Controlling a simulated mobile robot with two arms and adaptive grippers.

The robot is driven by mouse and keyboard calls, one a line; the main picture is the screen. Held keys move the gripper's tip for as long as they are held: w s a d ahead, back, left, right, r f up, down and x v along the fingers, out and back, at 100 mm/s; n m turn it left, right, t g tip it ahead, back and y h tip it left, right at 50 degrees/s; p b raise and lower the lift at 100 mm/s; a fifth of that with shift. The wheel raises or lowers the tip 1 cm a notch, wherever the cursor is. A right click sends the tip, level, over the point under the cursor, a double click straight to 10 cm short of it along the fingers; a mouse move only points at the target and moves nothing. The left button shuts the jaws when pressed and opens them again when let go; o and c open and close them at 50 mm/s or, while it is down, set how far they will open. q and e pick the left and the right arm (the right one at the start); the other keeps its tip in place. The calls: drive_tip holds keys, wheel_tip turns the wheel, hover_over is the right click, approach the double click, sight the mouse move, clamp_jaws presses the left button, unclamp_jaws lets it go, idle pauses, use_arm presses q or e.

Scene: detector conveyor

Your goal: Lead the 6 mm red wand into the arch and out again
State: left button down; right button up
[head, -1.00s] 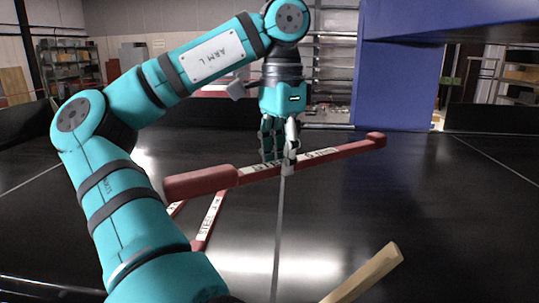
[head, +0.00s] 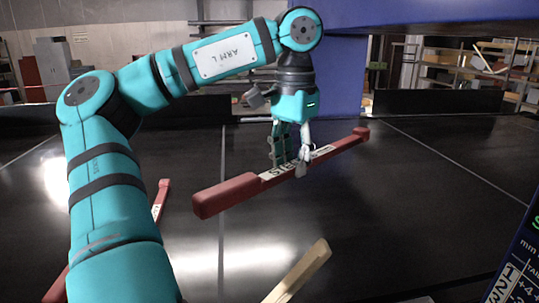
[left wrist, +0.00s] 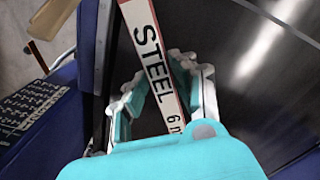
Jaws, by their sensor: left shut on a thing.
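My left gripper (head: 290,160) is shut on a red wand (head: 225,196) and holds it above the dark belt. The wand slants from lower left to upper right, its thick end nearer me. Its white label (left wrist: 155,60) reads "STEEL" and "6", partly cut off by the gripper. In the left wrist view the fingers (left wrist: 160,100) lie on both sides of the wand. The blue arch (head: 343,75) stands at the back, with a column and a beam across the top right; the wand is in front of the column. My right gripper is not in view.
Another red wand (head: 162,195) lies at left, partly hidden by my arm. A pale wooden stick (head: 297,275) is at the front. A dark panel with numbers (head: 522,265) is at the right edge. The belt (head: 420,215) is clear at right.

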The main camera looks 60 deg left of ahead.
use_arm(q)
drive_tip(key=w+d+p, duration=0.3)
drive_tip(key=w+d, duration=0.1)
drive_tip(key=w, duration=0.7)
drive_tip(key=w+d+p, duration=0.3)
drive_tip(key=w+d, duration=0.2)
drive_tip(key=w, duration=0.5)
drive_tip(key=s+a+b, duration=0.3)
drive_tip(key=s+a, duration=0.2)
drive_tip(key=s, duration=0.7)
drive_tip(key=s+a+b, duration=0.3)
drive_tip(key=s+a, duration=0.2)
drive_tip(key=s, duration=0.7)
drive_tip(key=s+a+b, duration=0.3)
drive_tip(key=s+a, duration=0.2)
drive_tip(key=s, duration=0.7)
drive_tip(key=shift+s+a, duration=0.15)
